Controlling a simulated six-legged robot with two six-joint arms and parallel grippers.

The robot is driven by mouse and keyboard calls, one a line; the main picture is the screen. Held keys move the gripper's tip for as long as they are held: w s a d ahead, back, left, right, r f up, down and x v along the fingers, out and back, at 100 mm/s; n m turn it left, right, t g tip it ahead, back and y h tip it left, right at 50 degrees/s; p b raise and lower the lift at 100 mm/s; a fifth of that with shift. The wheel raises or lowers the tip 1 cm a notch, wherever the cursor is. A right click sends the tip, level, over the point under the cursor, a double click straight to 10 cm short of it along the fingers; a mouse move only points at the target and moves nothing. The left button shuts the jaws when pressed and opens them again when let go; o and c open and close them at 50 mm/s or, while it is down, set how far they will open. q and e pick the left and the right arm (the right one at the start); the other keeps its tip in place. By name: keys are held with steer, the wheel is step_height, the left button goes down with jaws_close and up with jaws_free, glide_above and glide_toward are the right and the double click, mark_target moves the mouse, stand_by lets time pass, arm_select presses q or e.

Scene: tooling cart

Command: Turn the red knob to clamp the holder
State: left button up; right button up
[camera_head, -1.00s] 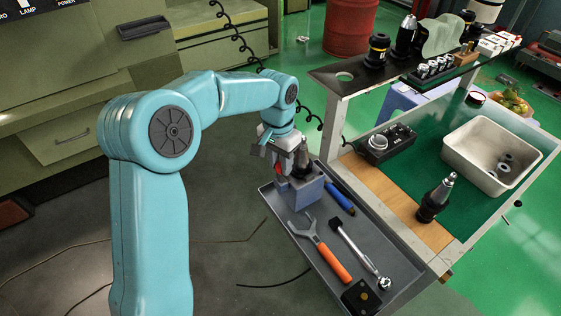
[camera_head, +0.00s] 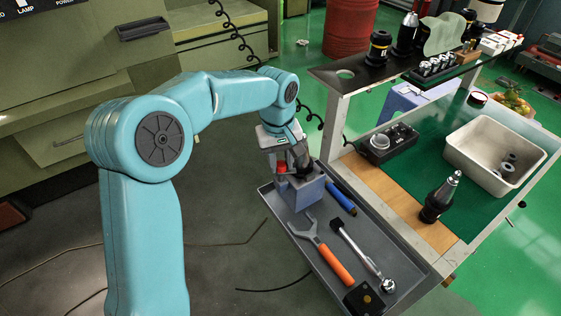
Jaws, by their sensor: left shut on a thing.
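The red knob (camera_head: 281,168) sits on the left side of a blue-grey clamping block (camera_head: 306,194) in the grey tray of the cart. A dark tool holder (camera_head: 301,157) stands upright in the block, partly hidden by my gripper. My left gripper (camera_head: 279,164) reaches down from above and is shut on the red knob, whose red part shows at the fingertips. The exact finger contact is too small to see well. My right gripper is not in view.
The grey tray (camera_head: 384,258) also holds a blue-handled tool (camera_head: 341,197), an orange-handled wrench (camera_head: 334,264) and a ratchet (camera_head: 361,249). Right of it, a second dark holder (camera_head: 437,199) stands beside a white bin (camera_head: 464,160). A black control box (camera_head: 388,143) lies behind.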

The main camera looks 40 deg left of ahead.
mark_target(278, 166)
arm_select(q)
steer(key=shift+r+n+b, duration=0.1)
steer(key=shift+n+b, duration=0.3)
steer(key=shift+n, duration=1.8)
steer(key=o, duration=1.1)
steer(key=shift+d, duration=0.1)
steer(key=shift+c, duration=0.2)
step_height(278, 166, up, 16)
steer(key=p, duration=0.1)
steer(key=shift+s+r+p, duration=0.15)
steer(key=shift+s+p, duration=0.15)
steer(key=shift+s, duration=0.1)
steer(key=shift+s, duration=0.1)
